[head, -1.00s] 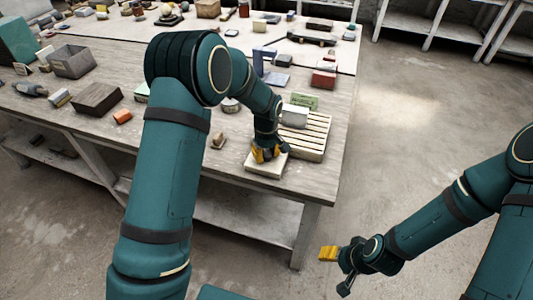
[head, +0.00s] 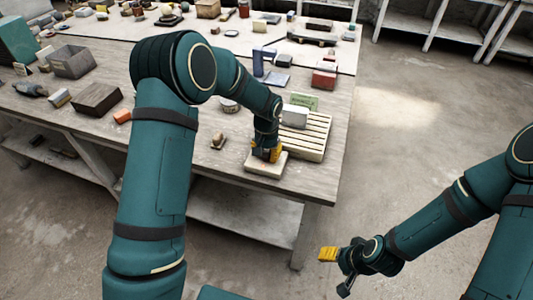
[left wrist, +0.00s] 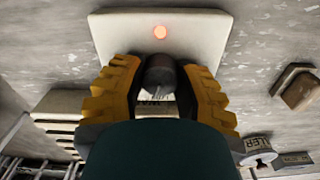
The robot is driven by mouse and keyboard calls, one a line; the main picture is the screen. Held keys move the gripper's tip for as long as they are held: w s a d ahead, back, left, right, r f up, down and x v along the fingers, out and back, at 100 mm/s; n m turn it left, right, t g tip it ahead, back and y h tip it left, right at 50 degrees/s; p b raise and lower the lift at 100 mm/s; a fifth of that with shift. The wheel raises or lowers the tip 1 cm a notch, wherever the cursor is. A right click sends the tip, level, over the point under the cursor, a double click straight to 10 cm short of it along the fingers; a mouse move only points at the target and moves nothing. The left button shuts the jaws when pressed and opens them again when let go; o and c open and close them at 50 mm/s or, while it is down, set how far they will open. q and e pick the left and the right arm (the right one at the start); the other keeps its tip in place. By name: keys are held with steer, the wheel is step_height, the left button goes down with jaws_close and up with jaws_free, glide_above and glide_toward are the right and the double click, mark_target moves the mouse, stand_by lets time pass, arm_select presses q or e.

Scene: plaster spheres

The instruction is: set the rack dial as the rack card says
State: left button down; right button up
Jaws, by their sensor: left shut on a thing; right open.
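The rack dial is a dark knob (left wrist: 160,76) on a pale plate (head: 252,168) at the table's front right corner. My left gripper (head: 266,157) is shut on the knob, one yellow finger on each side in the left wrist view. Lettering below the knob is mostly hidden, so the setting cannot be read. A green card (head: 304,101) stands behind the slatted rack (head: 317,140); its text is too small to read. My right gripper (head: 338,268) is open and empty, off the table over the floor.
A pale grey block (head: 294,116) sits on the rack, close to my left wrist. A small brown piece (head: 218,141) lies left of the plate. A red box (head: 324,79) and a blue-grey stand (head: 262,66) are farther back. Open floor lies right of the table.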

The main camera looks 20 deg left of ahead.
mark_target(266, 153)
arm_select(q)
steer(key=m, duration=0.4)
steer(key=shift+m+p, duration=0.3)
steer(key=shift+m, duration=1.9)
steer(key=shift+f, duration=0.1)
steer(key=shift+s, duration=0.1)
steer(key=c, duration=0.9)
jaws_free()
steer(key=shift+o, duration=0.2)
steer(key=shift+r, duration=0.2)
steer(key=shift+r, duration=0.3)
step_height(266, 153, up, 11)
